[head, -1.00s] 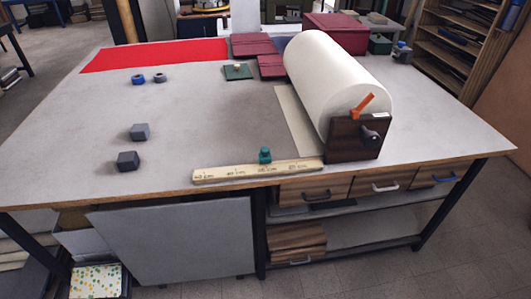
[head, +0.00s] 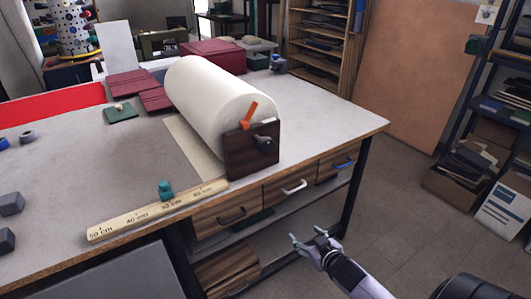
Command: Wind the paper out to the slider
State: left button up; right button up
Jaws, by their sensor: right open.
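A large white paper roll (head: 210,100) lies in a dark wooden holder (head: 250,160) on the table. An orange lever (head: 249,114) and a dark crank knob (head: 264,145) show on the holder's near end. A strip of paper (head: 190,148) lies flat beside the roll's left side. A wooden ruler (head: 135,216) marked in cm runs along the table's front edge, with a green slider (head: 165,190) on it near the 30 cm mark. My right gripper (head: 311,242) is open and empty, in front of the table and below its top. My left gripper is not in view.
Drawers with handles, one white (head: 294,187) and one blue (head: 343,163), sit under the table (head: 330,118). Dark red folders (head: 135,84), a dark red box (head: 212,55) and grey blocks (head: 12,204) lie on top. Shelves with boxes (head: 505,215) stand at right.

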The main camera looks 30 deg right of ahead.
aim_at(267, 148)
jog(key=w+r+t, duration=0.1)
jog(key=r, duration=0.4)
jog(key=a+r+t, duration=0.1)
jog(key=r, duration=0.3)
jog(key=w+r+t+b, duration=0.1)
jog(key=r, duration=0.4)
jog(key=shift+w+a+r, duration=0.25)
jog(key=shift+w+r, duration=0.05)
jog(key=shift+r, duration=0.05)
notch_tip(267, 148, up, 9)
jog(key=a+n+t+y, duration=0.1)
jog(key=a+t, duration=0.1)
jog(key=a, duration=0.1)
jog(key=w+p, duration=0.1)
jog(key=w, duration=0.4)
jog(key=w+d, duration=0.1)
jog(key=w, duration=0.5)
jog(key=w+d+p, duration=0.1)
jog(key=w, duration=0.5)
jog(key=shift+p, duration=0.3)
jog(key=shift+c, duration=0.4)
grip_shut()
